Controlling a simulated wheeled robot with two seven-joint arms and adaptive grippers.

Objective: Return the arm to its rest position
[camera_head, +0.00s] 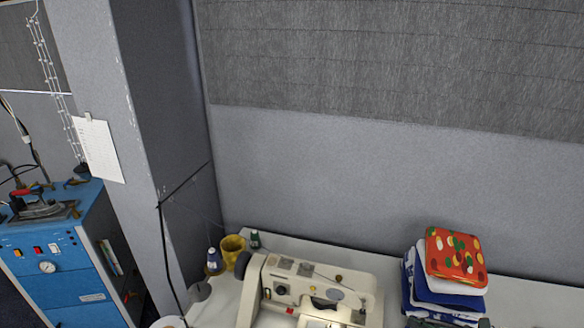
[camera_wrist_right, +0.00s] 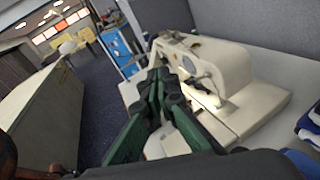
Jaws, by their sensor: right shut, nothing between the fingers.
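My right gripper (camera_wrist_right: 167,88) shows in the right wrist view with its dark green fingers closed together and nothing between them. It is in front of the cream sewing machine (camera_wrist_right: 205,68), over the near side of the machine's base in that picture. Whether it touches the machine cannot be told. In the head view the sewing machine (camera_head: 300,283) stands on the table at the bottom centre. A small dark part, likely my right gripper (camera_head: 430,322), shows at the bottom edge below the folded cloths. My left gripper is not in view.
A stack of folded cloths (camera_head: 435,290) with a red patterned piece (camera_head: 455,257) on top stands right of the machine. A yellow mug (camera_head: 233,250) and thread spools (camera_head: 214,261) stand left of it. A grey wall (camera_head: 340,165) closes the back.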

